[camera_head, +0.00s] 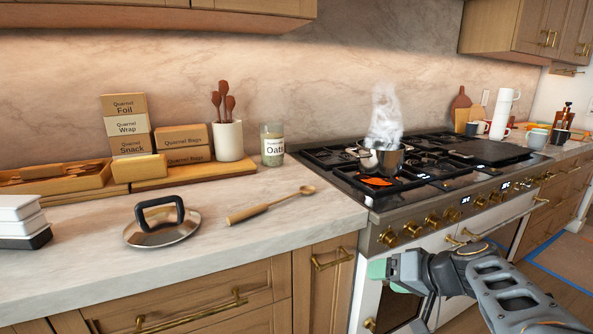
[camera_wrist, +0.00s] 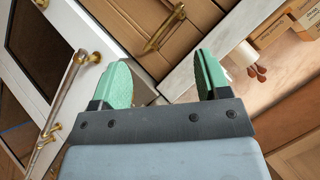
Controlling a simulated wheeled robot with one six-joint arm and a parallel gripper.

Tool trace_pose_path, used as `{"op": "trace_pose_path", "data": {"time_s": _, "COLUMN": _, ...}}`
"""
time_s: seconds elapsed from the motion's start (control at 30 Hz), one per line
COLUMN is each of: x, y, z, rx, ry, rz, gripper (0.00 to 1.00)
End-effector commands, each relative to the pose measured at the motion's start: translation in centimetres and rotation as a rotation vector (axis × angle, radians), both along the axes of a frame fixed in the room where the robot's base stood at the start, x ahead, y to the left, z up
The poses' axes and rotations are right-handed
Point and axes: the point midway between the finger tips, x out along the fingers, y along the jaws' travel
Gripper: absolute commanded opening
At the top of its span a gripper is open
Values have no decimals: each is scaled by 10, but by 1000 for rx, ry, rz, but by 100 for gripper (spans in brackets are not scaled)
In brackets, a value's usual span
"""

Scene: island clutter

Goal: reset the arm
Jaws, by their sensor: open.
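My gripper (camera_head: 378,277) is at the lower right of the head view, in front of the stove and below the counter's front edge. Its green fingertips point left, and my grey arm reaches in from the lower right corner. In the wrist view my gripper (camera_wrist: 164,85) has its two green fingers apart with nothing between them. Cabinet fronts and the counter edge show beyond the fingers.
A steaming pot (camera_head: 382,158) stands on the stove (camera_head: 450,180). A lid (camera_head: 162,222) and a wooden spoon (camera_head: 270,206) lie on the marble counter (camera_head: 300,235). Boxes, a utensil crock (camera_head: 228,141) and an oats jar (camera_head: 272,145) stand behind. Brass handles and knobs (camera_head: 433,219) project near my gripper.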

Motion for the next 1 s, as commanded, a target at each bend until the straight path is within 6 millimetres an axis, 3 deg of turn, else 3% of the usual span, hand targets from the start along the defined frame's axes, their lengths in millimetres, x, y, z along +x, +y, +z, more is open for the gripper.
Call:
{"op": "trace_pose_path", "data": {"time_s": 0.03, "x": -11, "y": 13, "z": 32, "rx": -41, "ry": 56, "rz": 20, "gripper": 69}}
{"op": "trace_pose_path", "data": {"time_s": 0.2, "x": -50, "y": 35, "z": 64, "rx": -213, "ry": 230, "rz": 42, "gripper": 69}}
{"op": "trace_pose_path", "data": {"time_s": 0.5, "x": -98, "y": 39, "z": 121, "rx": -515, "ry": 341, "rz": 16, "gripper": 69}}
{"op": "trace_pose_path", "data": {"time_s": 0.7, "x": -110, "y": 35, "z": 143, "rx": -629, "ry": 333, "rz": -9, "gripper": 69}}
{"op": "trace_pose_path", "data": {"time_s": 1.0, "x": -114, "y": 32, "z": 147, "rx": -674, "ry": 323, "rz": -20, "gripper": 69}}
